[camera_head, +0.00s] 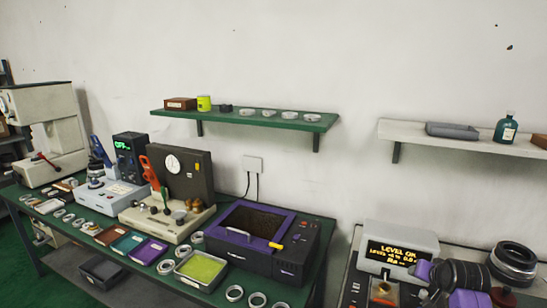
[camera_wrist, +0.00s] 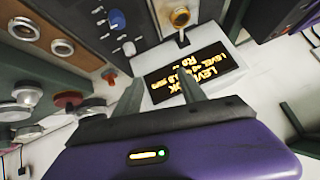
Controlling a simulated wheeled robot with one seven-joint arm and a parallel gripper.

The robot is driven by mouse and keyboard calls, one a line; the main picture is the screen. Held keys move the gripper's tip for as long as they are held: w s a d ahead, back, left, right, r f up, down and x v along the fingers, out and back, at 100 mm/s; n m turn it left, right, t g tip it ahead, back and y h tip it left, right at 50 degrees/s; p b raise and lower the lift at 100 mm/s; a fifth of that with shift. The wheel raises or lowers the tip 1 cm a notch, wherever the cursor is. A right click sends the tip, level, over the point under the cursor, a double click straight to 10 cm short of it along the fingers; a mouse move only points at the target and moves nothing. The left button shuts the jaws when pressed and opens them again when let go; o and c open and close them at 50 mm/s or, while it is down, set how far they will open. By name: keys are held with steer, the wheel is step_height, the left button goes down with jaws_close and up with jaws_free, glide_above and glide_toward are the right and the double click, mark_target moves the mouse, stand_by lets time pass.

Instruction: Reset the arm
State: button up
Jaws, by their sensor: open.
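My gripper (camera_wrist: 160,84) is in the wrist view, with its purple body across the bottom and two grey fingers apart. Nothing shows between the fingers. Beyond the fingertips is a white device with a lit display (camera_wrist: 190,75), which looks turned over in this view. In the head view my purple and dark arm (camera_head: 455,278) is at the lower right, in front of the same device (camera_head: 400,240), whose display reads "LEVEL OK". The gripper's fingers cannot be made out clearly there.
A green bench (camera_head: 90,225) holds instruments, a purple-framed box (camera_head: 250,222), a yellow-green tray (camera_head: 201,269) and several rings. A dark round part (camera_head: 513,262) stands close to my arm. A green shelf (camera_head: 240,118) and a white shelf (camera_head: 460,138) are on the wall above.

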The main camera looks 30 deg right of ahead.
steer(key=s+a+n+t+h+b, duration=0.1)
steer(key=s+a+n+t, duration=0.25)
steer(key=a, duration=1.05)
steer(key=s+a+n+t+b, duration=0.15)
steer(key=s+a+t, duration=0.25)
steer(key=a, duration=1)
steer(key=s+a+n+y+b, duration=0.1)
steer(key=s+a+n+y, duration=0.2)
steer(key=s+a, duration=0.6)
steer(key=s+a+r+n+y+b, duration=0.1)
steer(key=s+a+n+y+b, duration=0.1)
steer(key=s+a, duration=0.8)
steer(key=s+n+y, duration=0.1)
steer(key=s+y, duration=0.1)
steer(key=s, duration=0.3)
steer(key=shift+s+r+n, duration=0.25)
steer(key=shift+n, duration=0.05)
steer(key=shift+a, duration=0.1)
